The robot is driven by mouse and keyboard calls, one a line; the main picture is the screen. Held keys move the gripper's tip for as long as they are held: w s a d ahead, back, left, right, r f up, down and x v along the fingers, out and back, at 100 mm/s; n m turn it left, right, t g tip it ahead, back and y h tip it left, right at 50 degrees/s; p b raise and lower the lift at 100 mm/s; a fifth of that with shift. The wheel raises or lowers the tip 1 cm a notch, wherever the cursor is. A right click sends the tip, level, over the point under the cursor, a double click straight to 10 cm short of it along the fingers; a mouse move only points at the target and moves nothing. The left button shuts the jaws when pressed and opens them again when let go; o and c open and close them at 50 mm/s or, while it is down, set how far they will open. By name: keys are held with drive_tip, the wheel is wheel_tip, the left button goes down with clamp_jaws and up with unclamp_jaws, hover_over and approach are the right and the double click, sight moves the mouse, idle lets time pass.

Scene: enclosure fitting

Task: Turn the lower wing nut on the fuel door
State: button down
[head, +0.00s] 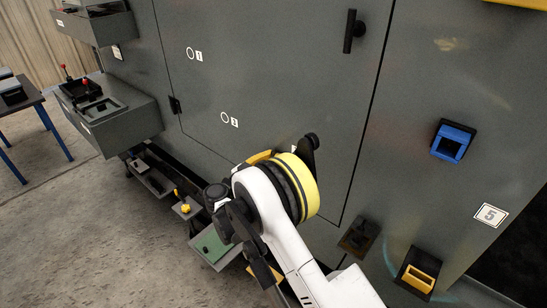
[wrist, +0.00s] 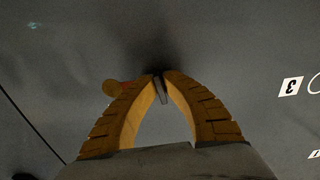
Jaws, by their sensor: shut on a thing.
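The grey door (head: 270,70) fills the middle of the head view, bounded by thin dark seams. My gripper (wrist: 160,80) faces it. In the wrist view its two ribbed orange fingers close at their tips on a thin dark piece, which I take to be the lower wing nut (wrist: 161,92). The piece stands slightly tilted against the grey surface. In the head view my yellow-ringed wrist hides the fingertips and this piece; only a bit of orange finger shows. A small round brown piece with a red mark (wrist: 111,88) shows just left of the fingertips in the wrist view.
A black handle (head: 350,31) sticks out higher on the door. Grey boxes (head: 124,118) jut out at left. Low shelves lie left of my arm.

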idle(0.3)
drive_tip(key=c, duration=1.5)
unclamp_jaws()
drive_tip(key=shift+f, duration=0.1)
drive_tip(key=v, duration=1.2)
